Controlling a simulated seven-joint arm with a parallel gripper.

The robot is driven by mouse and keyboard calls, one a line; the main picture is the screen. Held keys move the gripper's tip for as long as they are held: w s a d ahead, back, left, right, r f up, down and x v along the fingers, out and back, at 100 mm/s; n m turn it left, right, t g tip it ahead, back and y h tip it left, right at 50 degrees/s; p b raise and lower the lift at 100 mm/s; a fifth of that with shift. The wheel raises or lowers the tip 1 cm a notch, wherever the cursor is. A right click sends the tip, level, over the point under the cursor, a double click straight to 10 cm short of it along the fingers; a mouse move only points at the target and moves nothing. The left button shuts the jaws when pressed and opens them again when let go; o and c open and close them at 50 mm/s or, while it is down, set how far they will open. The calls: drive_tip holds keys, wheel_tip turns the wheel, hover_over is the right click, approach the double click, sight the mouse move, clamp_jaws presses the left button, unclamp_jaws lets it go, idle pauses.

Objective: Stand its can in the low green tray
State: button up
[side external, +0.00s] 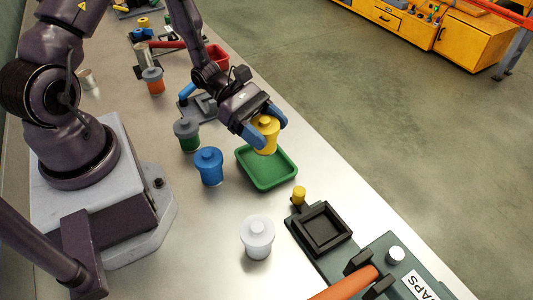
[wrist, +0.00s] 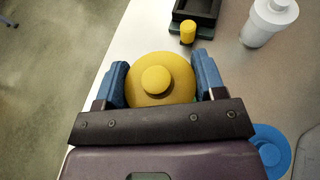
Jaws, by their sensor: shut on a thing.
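My gripper (side external: 263,135) has blue fingers and is shut on a yellow can (side external: 266,122) with a round knobbed lid. The can is upright between the fingers, over the far part of the low green tray (side external: 285,184). I cannot tell whether its base touches the tray floor. The visible tray floor is empty.
A blue can (side external: 209,167) stands just left of the tray, with a dark green-banded can (side external: 187,134) behind it. A white can (side external: 257,237) stands nearer the camera. A black square fixture (side external: 320,229) with a small yellow knob (side external: 299,195) lies right of it.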

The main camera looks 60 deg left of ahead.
sight(267, 148)
drive_tip(key=shift+f, duration=2.75)
drive_tip(key=shift+f, duration=0.1)
drive_tip(key=o, duration=1)
